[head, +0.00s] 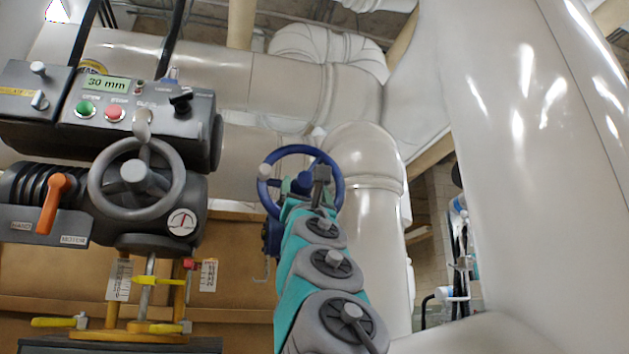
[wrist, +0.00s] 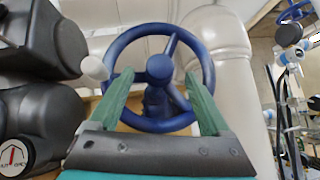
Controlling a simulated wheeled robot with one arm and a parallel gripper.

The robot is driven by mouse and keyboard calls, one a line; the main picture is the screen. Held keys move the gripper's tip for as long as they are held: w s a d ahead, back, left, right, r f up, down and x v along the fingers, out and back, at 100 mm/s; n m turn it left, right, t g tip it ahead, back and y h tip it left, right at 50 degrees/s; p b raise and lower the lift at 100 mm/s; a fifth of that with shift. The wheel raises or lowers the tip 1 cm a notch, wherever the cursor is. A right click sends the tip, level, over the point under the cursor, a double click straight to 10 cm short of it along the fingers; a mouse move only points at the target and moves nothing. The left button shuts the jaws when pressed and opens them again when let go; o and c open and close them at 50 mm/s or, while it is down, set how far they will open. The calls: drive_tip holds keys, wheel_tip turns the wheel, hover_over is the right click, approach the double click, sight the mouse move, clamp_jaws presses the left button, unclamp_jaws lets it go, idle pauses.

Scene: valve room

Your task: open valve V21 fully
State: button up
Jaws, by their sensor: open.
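A blue handwheel (head: 273,157) stands beyond the end of my arm in the head view. It fills the middle of the wrist view (wrist: 152,32), with a hub, spokes and a pale knob (wrist: 94,68) on the left of its rim. I see no V21 label that I can read. My gripper (wrist: 158,74) is open, with its two green fingers on either side of the hub and nothing held between them. I cannot tell whether the fingertips touch the wheel. In the head view my gripper (head: 302,186) partly hides the wheel's lower part.
At left is a dark actuator (head: 140,115) with a "30 mm" display, buttons, a grey handwheel (head: 100,201) and an orange lever (head: 53,204). A thick pale pipe (head: 530,170) fills the right. Another pipe (head: 365,215) runs down close behind the blue wheel.

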sight(306, 181)
drive_tip(key=shift+p+x, duration=2.3)
drive_tip(key=shift+x, duration=0.35)
drive_tip(key=shift+r+p, duration=0.3)
drive_tip(key=shift+p, duration=0.05)
drive_tip(key=shift+p+x, duration=1.05)
drive_tip(key=shift+p, duration=0.05)
drive_tip(key=shift+w+f, duration=0.15)
clamp_jaws()
